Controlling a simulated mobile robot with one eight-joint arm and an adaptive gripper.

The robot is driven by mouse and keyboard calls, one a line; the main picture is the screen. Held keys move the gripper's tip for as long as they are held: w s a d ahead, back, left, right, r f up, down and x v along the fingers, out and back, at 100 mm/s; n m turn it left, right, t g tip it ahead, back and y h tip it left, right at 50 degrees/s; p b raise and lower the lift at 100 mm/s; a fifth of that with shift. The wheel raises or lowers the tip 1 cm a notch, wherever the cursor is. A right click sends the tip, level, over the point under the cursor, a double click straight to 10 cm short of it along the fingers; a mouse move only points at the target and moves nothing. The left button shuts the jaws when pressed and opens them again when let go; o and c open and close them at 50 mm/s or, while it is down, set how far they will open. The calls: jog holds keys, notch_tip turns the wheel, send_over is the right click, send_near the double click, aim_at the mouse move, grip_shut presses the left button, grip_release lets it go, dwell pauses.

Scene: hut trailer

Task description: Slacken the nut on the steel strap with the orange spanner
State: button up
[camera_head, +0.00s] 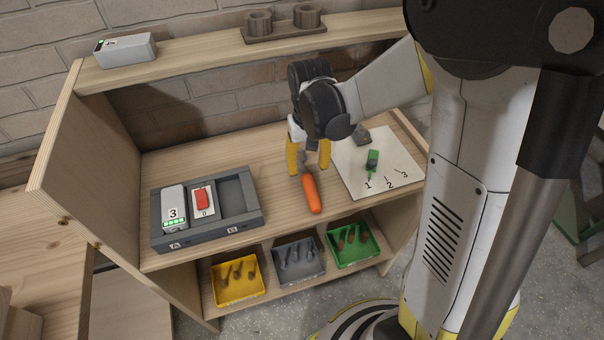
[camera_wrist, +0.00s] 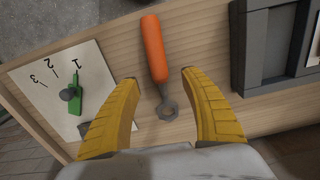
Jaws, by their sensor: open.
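The orange spanner (camera_head: 311,194) lies on the wooden bench top, its orange handle pointing toward the front edge. In the wrist view the orange spanner (camera_wrist: 154,50) shows its grey metal head between my fingers. My gripper (camera_head: 308,166) is open and points down over the head end of the spanner. In the wrist view the yellow fingers of my gripper (camera_wrist: 158,80) stand on either side of it, with gaps to both. I cannot make out the steel strap or its nut in either view.
A white board (camera_head: 349,170) with a green pointer (camera_head: 372,162) and numbers lies to the right. A grey tray (camera_head: 246,222) holds blocks on the left. Yellow (camera_head: 237,293), grey and green bins sit on the shelf below. A brick wall stands behind.

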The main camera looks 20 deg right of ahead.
aim_at(309, 180)
notch_tip(309, 180, down, 8)
jog(key=b, duration=0.3)
jog(key=shift+s+d, duration=0.1)
jog(key=shift+r, duration=0.15)
grip_shut()
